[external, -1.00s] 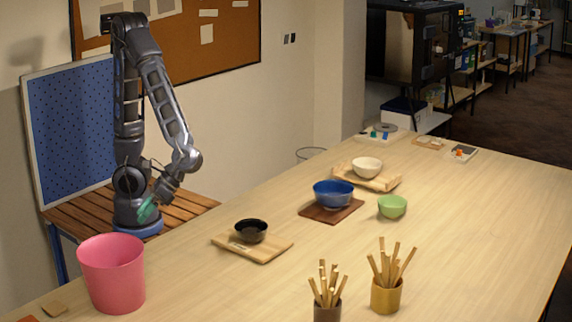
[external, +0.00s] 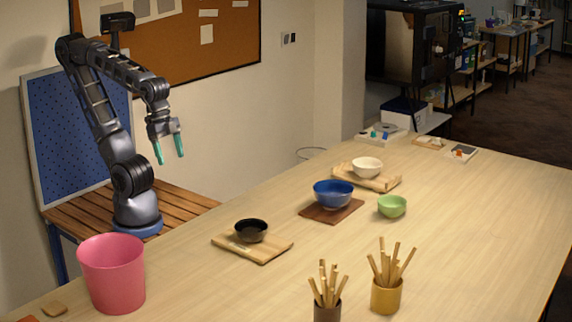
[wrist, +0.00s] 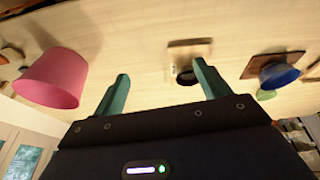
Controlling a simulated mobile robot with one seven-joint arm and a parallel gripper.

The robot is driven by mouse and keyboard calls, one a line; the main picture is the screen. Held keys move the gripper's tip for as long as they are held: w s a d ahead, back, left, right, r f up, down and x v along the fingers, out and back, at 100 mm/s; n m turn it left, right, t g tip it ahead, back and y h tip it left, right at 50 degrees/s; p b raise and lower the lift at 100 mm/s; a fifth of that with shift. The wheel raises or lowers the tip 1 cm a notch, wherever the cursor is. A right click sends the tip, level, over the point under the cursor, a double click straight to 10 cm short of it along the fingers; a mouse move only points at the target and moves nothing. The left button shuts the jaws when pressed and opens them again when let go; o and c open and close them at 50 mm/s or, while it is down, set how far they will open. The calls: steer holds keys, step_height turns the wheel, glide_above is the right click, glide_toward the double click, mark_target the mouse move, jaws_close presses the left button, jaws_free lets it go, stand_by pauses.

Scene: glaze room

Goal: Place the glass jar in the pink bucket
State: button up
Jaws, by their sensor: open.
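The pink bucket (external: 112,278) stands upright at the near left of the table; it also shows at the left of the wrist view (wrist: 50,80). Its inside is mostly hidden. I cannot make out a glass jar in either view. My gripper (external: 170,158) is open and empty, its green fingers pointing down, raised behind the table's left edge, up and to the right of the bucket in the external view. In the wrist view the open fingers (wrist: 161,72) have the black bowl (wrist: 187,76) beyond them, apart from them.
On the table (external: 460,230) are the black bowl on a light board (external: 268,253), a blue bowl (external: 333,194) on a brown board, a white bowl (external: 367,167) on a board and a green bowl (external: 392,207). Two stick-filled cups (external: 386,297) stand in front. The right side is clear.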

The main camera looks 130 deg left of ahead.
steer(key=shift+s+a+r+m+t, duration=0.15)
steer(key=shift+s+a+r, duration=0.1)
steer(key=shift+a, duration=0.2)
steer(key=shift+s+a+r+m+t, duration=0.2)
steer(key=shift+s+a+r, duration=0.1)
steer(key=shift+a, duration=0.2)
steer(key=shift+s+a+r+m+t, duration=0.15)
steer(key=shift+s+a+r, duration=0.1)
steer(key=shift+a, duration=0.2)
stand_by(0.4)
